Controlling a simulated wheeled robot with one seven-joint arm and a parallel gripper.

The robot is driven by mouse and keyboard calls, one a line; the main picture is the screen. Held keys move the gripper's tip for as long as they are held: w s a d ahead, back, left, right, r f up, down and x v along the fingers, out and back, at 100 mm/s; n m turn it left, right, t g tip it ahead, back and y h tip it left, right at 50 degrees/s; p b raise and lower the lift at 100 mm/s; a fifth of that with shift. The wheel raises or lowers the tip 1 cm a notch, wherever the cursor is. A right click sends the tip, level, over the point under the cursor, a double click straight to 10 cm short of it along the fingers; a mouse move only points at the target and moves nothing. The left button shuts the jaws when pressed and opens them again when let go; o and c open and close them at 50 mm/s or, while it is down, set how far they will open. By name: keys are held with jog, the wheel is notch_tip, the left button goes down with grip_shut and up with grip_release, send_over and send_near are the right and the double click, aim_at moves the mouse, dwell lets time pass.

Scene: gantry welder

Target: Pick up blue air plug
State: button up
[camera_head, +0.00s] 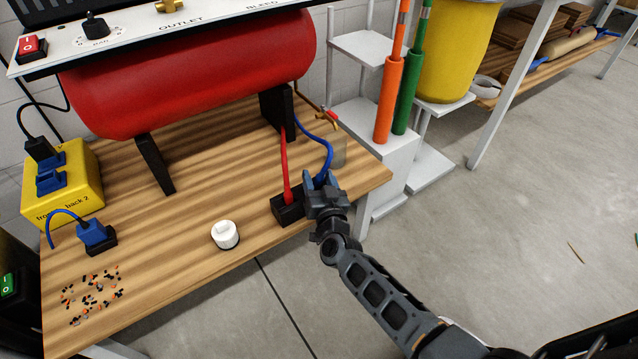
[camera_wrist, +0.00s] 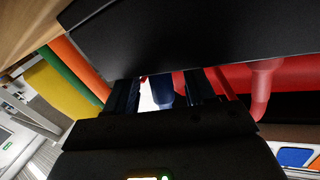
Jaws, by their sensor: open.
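A blue air hose (camera_head: 326,150) curves down from near the red tank's right end toward a black block (camera_head: 288,209) at the table's front edge. Its lower end, the blue plug, is mostly hidden by my gripper (camera_head: 321,182) in the head view. In the wrist view a dark blue piece (camera_wrist: 161,91), apparently this plug, shows between the fingers of my gripper (camera_wrist: 163,86). The fingers are open on either side of it; I cannot tell whether they touch it. A red hose (camera_head: 284,165) enters the black block just left of my gripper.
The red tank (camera_head: 190,75) stands behind on the wooden table (camera_head: 190,210). A white round knob (camera_head: 225,234) lies left of the block. Another blue plug (camera_head: 94,233) sits at the left near a yellow box (camera_head: 75,190). Orange (camera_head: 388,100) and green (camera_head: 408,95) cylinders stand right.

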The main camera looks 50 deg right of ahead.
jog(key=shift+x, duration=0.85)
jog(key=shift+c, duration=0.2)
grip_shut()
jog(key=shift+r, duration=0.1)
